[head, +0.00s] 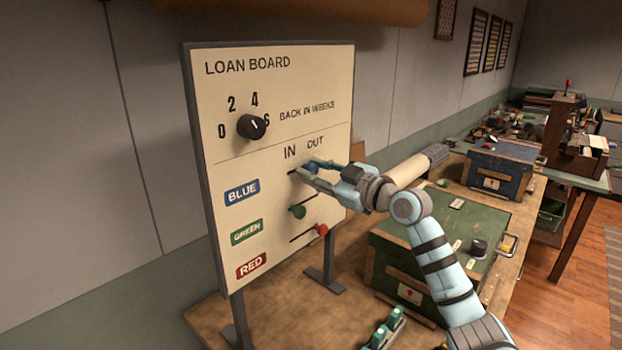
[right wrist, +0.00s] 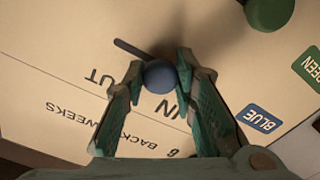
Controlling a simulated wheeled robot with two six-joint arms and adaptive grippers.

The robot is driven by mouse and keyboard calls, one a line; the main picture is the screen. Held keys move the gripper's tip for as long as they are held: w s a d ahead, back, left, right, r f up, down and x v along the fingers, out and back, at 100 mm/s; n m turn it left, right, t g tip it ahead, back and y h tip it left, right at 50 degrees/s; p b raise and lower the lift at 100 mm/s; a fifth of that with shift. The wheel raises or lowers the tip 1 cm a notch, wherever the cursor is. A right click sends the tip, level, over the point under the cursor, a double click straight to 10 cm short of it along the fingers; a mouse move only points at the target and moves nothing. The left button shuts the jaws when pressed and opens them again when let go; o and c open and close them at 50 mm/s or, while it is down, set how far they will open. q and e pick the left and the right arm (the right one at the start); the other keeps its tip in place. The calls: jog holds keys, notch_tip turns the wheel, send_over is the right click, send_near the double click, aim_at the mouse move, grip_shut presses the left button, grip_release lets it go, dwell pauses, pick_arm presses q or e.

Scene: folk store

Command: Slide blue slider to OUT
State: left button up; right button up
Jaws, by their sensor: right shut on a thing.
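The loan board (head: 205,130) stands upright, with IN and OUT printed above three slider slots. My right gripper (head: 309,169) reaches it from the right and is shut on the round blue slider knob (head: 312,168), which its fingers partly hide. In the right wrist view, the blue knob (right wrist: 160,76) sits between the two fingertips (right wrist: 160,75). A dark stretch of its slot (right wrist: 129,48) shows free on the OUT side. The blue label (head: 242,191) is left of that row. My left gripper is not in view.
Below, the green knob (head: 298,212) sits at the IN end and the red knob (head: 322,230) at the OUT end. A black dial (head: 252,127) is higher on the board. A green-topped case (head: 430,235) stands on the bench at right, under my right arm.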

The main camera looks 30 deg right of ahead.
jog(key=shift+w+d+f+b, duration=0.1)
jog(key=shift+w+d+b, duration=0.1)
jog(key=shift+d+b, duration=0.25)
jog(key=shift+w+d+r+b, duration=0.1)
jog(key=shift+w+d+b, duration=0.1)
jog(key=shift+d, duration=0.5)
jog(key=shift+w+d+f+b, duration=0.1)
jog(key=shift+w+d+b, duration=0.1)
jog(key=shift+d+b, duration=0.25)
jog(key=o, duration=1)
jog(key=shift+d, duration=0.2)
jog(key=b+v, duration=0.6)
jog(key=v, duration=0.3)
jog(key=shift+b, duration=0.35)
